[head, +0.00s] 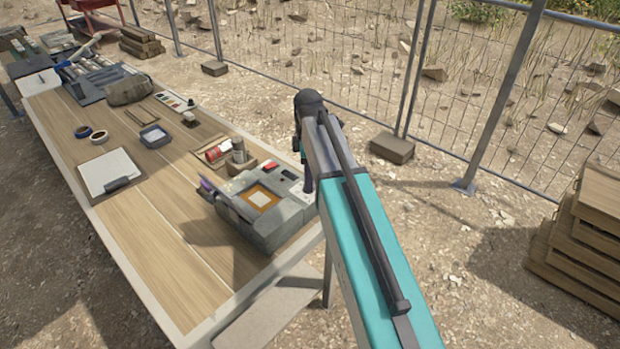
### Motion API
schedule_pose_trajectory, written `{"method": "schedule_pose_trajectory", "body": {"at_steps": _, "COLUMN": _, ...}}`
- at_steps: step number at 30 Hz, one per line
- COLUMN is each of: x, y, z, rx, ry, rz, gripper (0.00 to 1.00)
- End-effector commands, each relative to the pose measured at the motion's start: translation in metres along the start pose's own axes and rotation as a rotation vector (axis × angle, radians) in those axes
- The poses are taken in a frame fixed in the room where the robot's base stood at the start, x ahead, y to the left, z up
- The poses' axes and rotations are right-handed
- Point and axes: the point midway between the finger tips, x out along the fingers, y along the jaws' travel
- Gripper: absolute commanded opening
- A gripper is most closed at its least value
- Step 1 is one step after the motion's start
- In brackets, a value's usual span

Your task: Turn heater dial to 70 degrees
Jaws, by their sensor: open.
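A grey box-shaped unit (268,232) stands at the near right end of the long table. It has an orange-rimmed square opening on top with a pale surface inside, and a small purple piece (206,187) shows at its left side. A small red part (289,174) is on its back right top. This may be the heated tank, but I cannot make out a dial or its markings. My arm, with its teal link, stands close to the right of the unit and covers part of its right side. My gripper cannot be made out; it seems hidden behind the arm.
The wooden table (150,235) also holds a red can (216,154), a grey cylinder (240,151), a clipboard (110,173), a small grey tray (154,136) and tape rolls. A wire fence runs behind. Stacked wooden crates (585,235) stand at right. The table's front middle is clear.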

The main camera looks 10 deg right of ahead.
Motion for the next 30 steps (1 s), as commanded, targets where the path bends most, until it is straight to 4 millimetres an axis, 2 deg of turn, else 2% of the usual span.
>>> {"method": "schedule_pose_trajectory", "body": {"at_steps": 7, "x": 0.015, "y": 0.0, "z": 0.0, "rx": -0.001, "ry": 0.0, "rz": 0.0, "gripper": 0.45}}
{"method": "schedule_pose_trajectory", "body": {"at_steps": 18, "x": 0.018, "y": 0.0, "z": -0.001, "rx": -0.001, "ry": 0.0, "rz": 0.001, "gripper": 0.45}}
{"method": "schedule_pose_trajectory", "body": {"at_steps": 26, "x": 0.018, "y": 0.0, "z": -0.001, "rx": -0.002, "ry": 0.0, "rz": 0.001, "gripper": 0.04}}
{"method": "schedule_pose_trajectory", "body": {"at_steps": 27, "x": 0.018, "y": 0.001, "z": 0.008, "rx": 0.0, "ry": 0.0, "rz": 0.002, "gripper": 0.05}}
{"method": "schedule_pose_trajectory", "body": {"at_steps": 30, "x": 0.018, "y": 0.001, "z": 0.002, "rx": 0.0, "ry": -0.002, "rz": 0.002, "gripper": 0.04}}
